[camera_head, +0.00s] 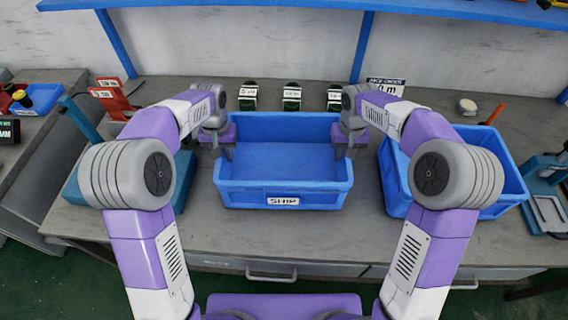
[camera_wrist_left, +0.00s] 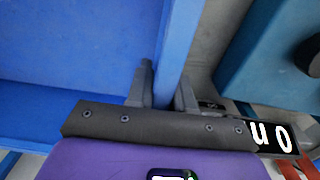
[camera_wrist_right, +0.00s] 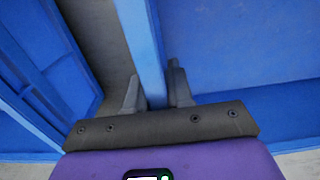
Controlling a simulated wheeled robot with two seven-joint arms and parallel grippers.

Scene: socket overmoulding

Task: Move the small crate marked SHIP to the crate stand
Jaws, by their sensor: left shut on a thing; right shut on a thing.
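The small blue crate marked SHIP (camera_head: 283,194) sits on the grey bench in the middle of the head view, its label facing me; its inside looks empty. My left gripper (camera_head: 228,152) is shut on its left wall, one finger inside and one outside. That wall also shows between the fingers in the left wrist view (camera_wrist_left: 178,50). My right gripper (camera_head: 342,152) is shut on the right wall, which shows between the fingers in the right wrist view (camera_wrist_right: 142,45). I cannot tell whether the crate touches the bench. I cannot identify a crate stand for certain.
Another blue crate (camera_head: 485,213) stands close on the right, partly behind my right arm. A teal device (camera_head: 184,180) is close on the left. Several dark items with white labels (camera_head: 291,95) stand behind the crate, near a PACK ORDER sign (camera_head: 385,86). Blue shelf posts (camera_head: 362,48) rise behind.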

